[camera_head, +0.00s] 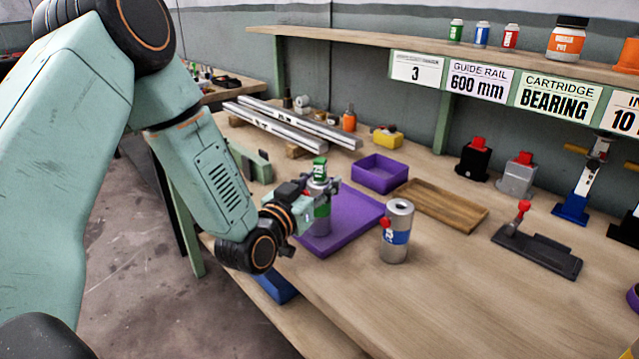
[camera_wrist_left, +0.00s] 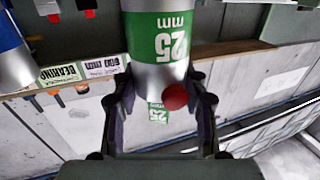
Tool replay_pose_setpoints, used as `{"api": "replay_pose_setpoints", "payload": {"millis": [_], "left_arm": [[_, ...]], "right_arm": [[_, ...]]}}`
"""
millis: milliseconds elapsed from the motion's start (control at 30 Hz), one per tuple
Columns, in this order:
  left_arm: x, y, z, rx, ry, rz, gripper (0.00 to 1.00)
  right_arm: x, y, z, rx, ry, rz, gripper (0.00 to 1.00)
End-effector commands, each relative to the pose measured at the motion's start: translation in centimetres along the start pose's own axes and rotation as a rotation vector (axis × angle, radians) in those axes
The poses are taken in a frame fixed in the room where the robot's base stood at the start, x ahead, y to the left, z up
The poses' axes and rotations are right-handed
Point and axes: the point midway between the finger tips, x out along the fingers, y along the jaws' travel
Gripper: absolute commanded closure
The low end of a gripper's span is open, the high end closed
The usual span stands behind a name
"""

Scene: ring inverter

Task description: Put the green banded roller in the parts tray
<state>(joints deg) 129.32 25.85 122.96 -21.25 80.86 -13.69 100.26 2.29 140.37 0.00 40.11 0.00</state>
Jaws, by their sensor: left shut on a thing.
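The green banded roller (camera_head: 321,211) is a silver upright cylinder with a green band. My left gripper (camera_head: 318,194) is shut on it, and its fingers hide part of its side. The roller stands out over the large flat purple tray (camera_head: 350,222); I cannot tell whether its base touches the tray. In the left wrist view the roller (camera_wrist_left: 158,40) shows a "25 mm" label and a red knob between the fingers (camera_wrist_left: 160,100). Which container is the parts tray is not labelled. My right gripper is out of view.
A blue banded roller (camera_head: 397,236) stands just right of the purple tray. A smaller purple bin (camera_head: 379,171) and a wooden tray (camera_head: 440,204) lie behind. Metal rails (camera_head: 290,125) lie at the back left. The front right of the bench is clear.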

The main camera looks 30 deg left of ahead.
Motion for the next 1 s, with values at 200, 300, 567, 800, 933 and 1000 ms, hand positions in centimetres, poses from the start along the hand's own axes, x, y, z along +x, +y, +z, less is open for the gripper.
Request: {"api": "replay_pose_setpoints", "payload": {"millis": [200, 300, 567, 800, 933, 1000], "left_arm": [[0.0, 0.0, 0.3, 0.000, 0.000, -0.001, 0.48], [0.0, 0.0, 0.3, 0.000, 0.000, 0.000, 0.40], [0.0, 0.0, 0.2, 0.000, 0.000, -0.001, 0.34], [-0.6, -0.1, -0.1, -0.003, -0.002, -0.002, 0.34], [-2.9, -0.1, -0.2, -0.007, -0.003, -0.004, 0.34], [-4.2, -0.1, -0.2, -0.007, -0.004, -0.004, 0.34]], "right_arm": [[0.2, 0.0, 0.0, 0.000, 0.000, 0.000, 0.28], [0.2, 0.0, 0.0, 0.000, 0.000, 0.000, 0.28], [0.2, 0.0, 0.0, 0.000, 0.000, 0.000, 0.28], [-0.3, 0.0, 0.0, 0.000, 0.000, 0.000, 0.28], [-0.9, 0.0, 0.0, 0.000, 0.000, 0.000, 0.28], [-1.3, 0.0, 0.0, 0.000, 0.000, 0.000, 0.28]]}}
